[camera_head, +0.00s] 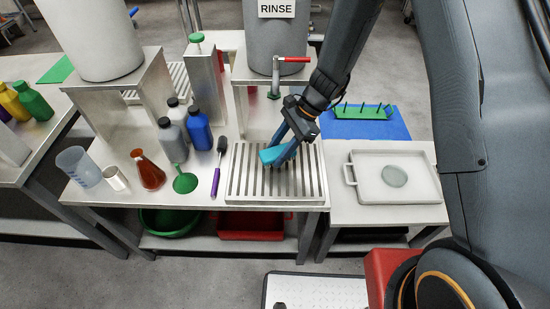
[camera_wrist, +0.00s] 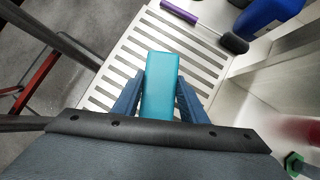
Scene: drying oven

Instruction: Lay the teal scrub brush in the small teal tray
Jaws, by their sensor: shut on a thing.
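The teal scrub brush (camera_head: 270,156) is between the blue fingers of my gripper (camera_head: 282,150), which is shut on it. In the wrist view the brush (camera_wrist: 160,85) shows as a smooth teal block, its far end reaching past the fingertips. It is over the slatted metal drain rack (camera_head: 238,190); I cannot tell the exact gap beneath it. No small teal tray can be made out in either view.
Left of the rack are a purple-handled brush (camera_head: 215,182), a green funnel (camera_head: 185,182) and several bottles. A red-handled tap (camera_head: 290,60) stands behind. At right are a white tray (camera_head: 420,188) and a green pegged rack (camera_head: 350,112) on a blue mat (camera_head: 390,128).

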